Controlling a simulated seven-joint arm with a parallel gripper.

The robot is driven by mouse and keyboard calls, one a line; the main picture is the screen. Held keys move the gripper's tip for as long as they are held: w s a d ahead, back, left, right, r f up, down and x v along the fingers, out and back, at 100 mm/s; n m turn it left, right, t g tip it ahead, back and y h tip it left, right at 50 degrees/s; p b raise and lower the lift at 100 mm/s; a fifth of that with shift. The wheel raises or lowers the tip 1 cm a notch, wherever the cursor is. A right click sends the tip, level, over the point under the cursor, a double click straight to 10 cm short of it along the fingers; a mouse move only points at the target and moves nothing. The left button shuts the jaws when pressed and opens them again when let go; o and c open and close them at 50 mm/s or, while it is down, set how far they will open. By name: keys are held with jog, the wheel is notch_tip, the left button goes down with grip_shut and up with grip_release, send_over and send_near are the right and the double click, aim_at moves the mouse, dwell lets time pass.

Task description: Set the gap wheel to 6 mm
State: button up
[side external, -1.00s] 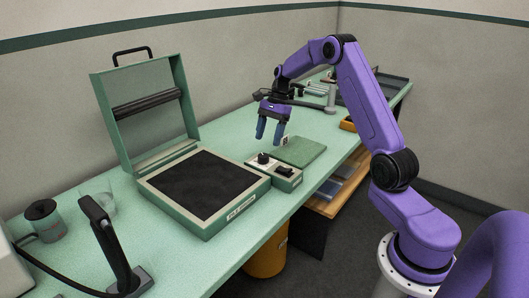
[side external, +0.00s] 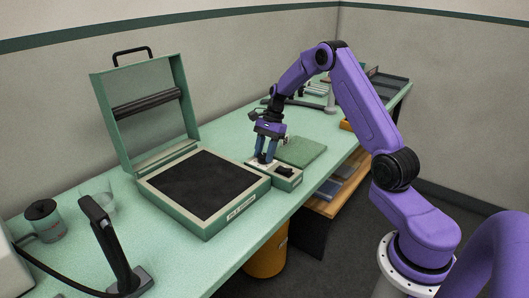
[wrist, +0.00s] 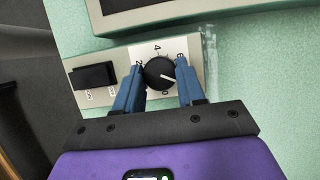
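The gap wheel (wrist: 159,73) is a round black knob on a pale panel (wrist: 205,50), with marks 2, 4, 6 and what looks like 0 around it. Its white pointer line aims right and slightly down, below the 6. My gripper (wrist: 160,76) has one blue finger on each side of the knob. The fingers stand apart, with what looks like a thin gap to the knob; contact is hard to tell. In the side view my gripper (side external: 263,159) is down at the small control box (side external: 287,182) and hides the knob.
A black rocker switch (wrist: 93,76) sits beside the wheel on the same panel. The open press (side external: 158,189) with its raised lid (side external: 181,118) stands left of the box. A green pad (side external: 301,151) lies just behind it.

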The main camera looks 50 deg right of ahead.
jog(key=shift+n, duration=0.3)
jog(key=n+g, duration=0.2)
jog(key=n, duration=0.3)
jog(key=shift+w, duration=0.2)
jog(key=n+g+h, duration=0.1)
jog(key=n, duration=0.2)
jog(key=n+g+h, duration=0.1)
jog(key=n, duration=0.2)
jog(key=shift+a, duration=0.15)
dwell(0.5)
jog(key=o, duration=1.1)
jog(key=shift+c, duration=0.2)
